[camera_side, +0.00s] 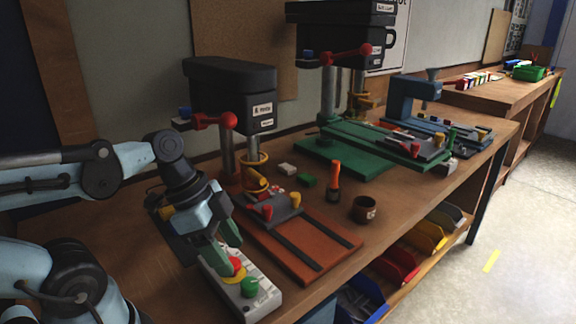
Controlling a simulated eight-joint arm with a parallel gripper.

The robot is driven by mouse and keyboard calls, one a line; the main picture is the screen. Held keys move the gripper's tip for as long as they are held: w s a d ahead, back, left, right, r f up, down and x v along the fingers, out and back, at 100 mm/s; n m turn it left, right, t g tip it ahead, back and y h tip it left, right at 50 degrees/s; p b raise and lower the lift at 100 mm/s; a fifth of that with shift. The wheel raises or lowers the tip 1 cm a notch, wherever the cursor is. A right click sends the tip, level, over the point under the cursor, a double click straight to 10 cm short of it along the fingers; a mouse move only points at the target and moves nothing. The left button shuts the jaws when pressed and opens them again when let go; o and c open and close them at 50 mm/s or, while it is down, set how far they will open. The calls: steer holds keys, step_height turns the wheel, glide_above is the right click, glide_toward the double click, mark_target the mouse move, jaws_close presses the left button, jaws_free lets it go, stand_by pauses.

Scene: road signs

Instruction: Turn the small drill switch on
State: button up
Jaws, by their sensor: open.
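The small drill (231,92) has a black head, a grey column and an orange-brown base (318,245). A light grey control box (264,305) lies in front of it, near the table's front edge. It carries a red button with a yellow ring (235,268) and a green button (250,287). My gripper (222,252) has green fingers and points down at the box's far end, just behind the red button. It is open with nothing seen in it. Contact with the box cannot be told, and the fingers hide the box's far part.
A larger drill with a green base (345,165) and a blue machine (415,98) stand further right. Coloured bins (400,262) sit below.

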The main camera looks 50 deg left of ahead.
mark_target(249, 283)
steer(key=shift+x, duration=3.75)
steer(key=c, duration=1)
steer(key=shift+d+n, duration=0.1)
steer(key=shift+n, duration=0.3)
steer(key=n+y, duration=0.1)
steer(key=n, duration=0.1)
steer(key=n+t+y, duration=0.1)
steer(key=n, duration=0.2)
steer(key=shift+d, duration=0.15)
steer(key=n+y, duration=0.2)
steer(key=n, duration=0.4)
steer(key=shift+d, duration=0.1)
